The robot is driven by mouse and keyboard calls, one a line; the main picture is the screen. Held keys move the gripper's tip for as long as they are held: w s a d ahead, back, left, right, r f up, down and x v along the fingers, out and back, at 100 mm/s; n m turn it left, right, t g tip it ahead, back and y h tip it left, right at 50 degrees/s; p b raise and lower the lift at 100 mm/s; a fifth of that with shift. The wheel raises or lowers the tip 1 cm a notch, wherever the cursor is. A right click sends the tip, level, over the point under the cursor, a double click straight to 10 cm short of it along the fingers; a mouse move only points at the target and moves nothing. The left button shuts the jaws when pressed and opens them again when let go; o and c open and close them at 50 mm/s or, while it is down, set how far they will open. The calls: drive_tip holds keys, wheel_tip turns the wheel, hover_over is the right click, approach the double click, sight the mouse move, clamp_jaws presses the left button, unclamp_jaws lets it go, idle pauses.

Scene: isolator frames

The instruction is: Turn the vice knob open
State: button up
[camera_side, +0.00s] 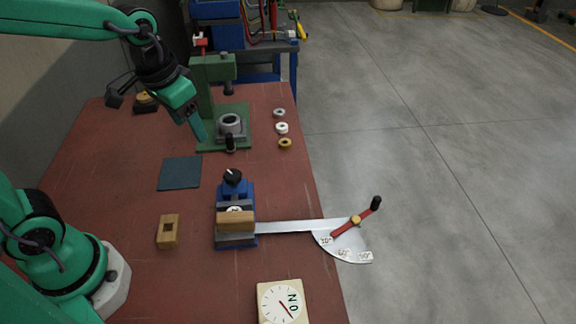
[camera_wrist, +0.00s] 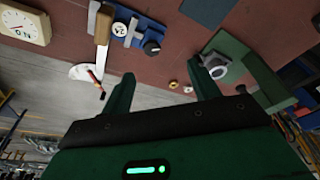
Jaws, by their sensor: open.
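The blue vice (camera_side: 222,196) stands on the red-brown bench, with its black knob (camera_side: 233,177) on the far side, bearing a pale mark. A wooden block (camera_side: 235,218) and a metal strip (camera_side: 290,226) are at its jaws. In the wrist view the vice (camera_wrist: 120,30) and knob (camera_wrist: 152,47) lie above the space between my fingers. My gripper (camera_side: 198,130) hangs beside the green press, beyond the knob and to its left, apart from it. The wrist view shows my gripper (camera_wrist: 163,85) open with nothing between its fingers.
The green press (camera_side: 210,80) stands close to my gripper, holding a grey ring (camera_side: 231,124). Several small rings (camera_side: 282,128) lie at the bench's right edge. A dark mat (camera_side: 180,173), a holed wooden block (camera_side: 168,231), an angle scale (camera_side: 343,247) with red lever and a dial box (camera_side: 283,302) surround the vice.

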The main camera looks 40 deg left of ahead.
sight(232, 174)
drive_tip(key=w+d+f+g, duration=0.1)
drive_tip(key=w+f, duration=0.1)
drive_tip(key=w+d+f, duration=0.1)
drive_tip(key=w+f, duration=0.1)
drive_tip(key=f, duration=0.1)
drive_tip(key=w+d+f+m+g, duration=0.1)
drive_tip(key=w+f, duration=0.1)
drive_tip(key=f, duration=0.1)
drive_tip(key=shift+w+d+g, duration=0.1)
drive_tip(key=shift+g, duration=0.2)
drive_tip(key=shift+f, duration=3.85)
drive_tip(key=c, duration=1)
